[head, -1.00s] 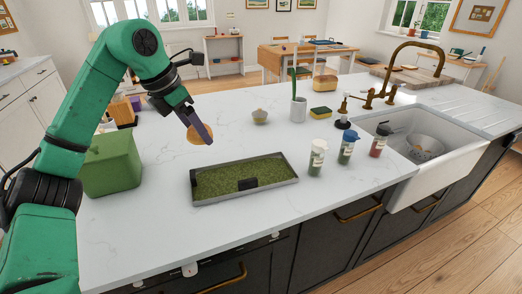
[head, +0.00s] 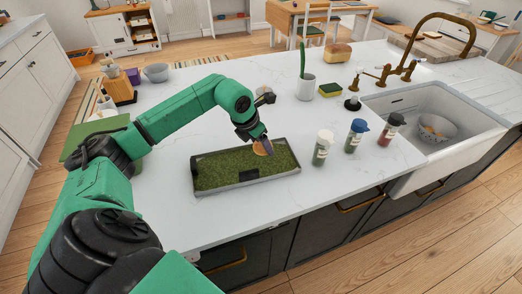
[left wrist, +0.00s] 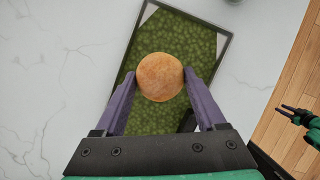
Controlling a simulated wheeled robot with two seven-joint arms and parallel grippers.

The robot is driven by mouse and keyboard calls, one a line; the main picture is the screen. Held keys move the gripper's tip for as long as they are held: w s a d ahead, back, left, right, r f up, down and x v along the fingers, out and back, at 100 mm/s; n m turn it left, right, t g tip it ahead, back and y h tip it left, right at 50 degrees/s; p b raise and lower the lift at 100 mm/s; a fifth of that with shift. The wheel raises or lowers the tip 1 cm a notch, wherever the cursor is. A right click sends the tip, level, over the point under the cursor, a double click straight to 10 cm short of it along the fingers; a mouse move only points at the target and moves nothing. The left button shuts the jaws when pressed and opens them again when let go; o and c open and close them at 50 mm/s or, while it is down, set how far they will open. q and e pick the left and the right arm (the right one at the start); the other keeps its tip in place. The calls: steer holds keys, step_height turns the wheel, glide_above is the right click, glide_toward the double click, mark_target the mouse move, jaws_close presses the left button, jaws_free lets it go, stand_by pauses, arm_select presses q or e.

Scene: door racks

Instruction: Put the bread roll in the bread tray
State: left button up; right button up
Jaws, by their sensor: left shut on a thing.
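The bread roll (head: 263,148) is round and golden brown. My left gripper (head: 261,145) is shut on it, with a purple finger on each side of the roll (left wrist: 160,77) in the left wrist view. The bread tray (head: 225,187) is a shallow grey-rimmed tray with a mottled green bottom and a dark tag on its front. The roll is over the tray's right half in the head view; I cannot tell whether it touches the bottom. My right gripper (left wrist: 290,110) shows small at the right edge of the left wrist view; its opening is unclear.
Several capped jars (head: 322,148) stand right of the tray, before the white sink (head: 440,155).

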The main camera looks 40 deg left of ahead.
mark_target(261, 153)
arm_select(q)
step_height(261, 153, down, 4)
steer(key=shift+s+p, duration=0.15)
steer(key=shift+p, duration=0.35)
steer(key=shift+f, duration=0.15)
steer(key=shift+f, duration=0.1)
steer(key=o, duration=0.9)
steer(key=shift+b, duration=0.3)
steer(key=o, duration=0.4)
steer(key=shift+c, duration=0.2)
steer(key=d+b+v, duration=0.1)
steer(key=b+v, duration=0.1)
steer(key=v, duration=1)
steer(key=shift+a+b, duration=0.35)
steer(key=shift+a, duration=0.05)
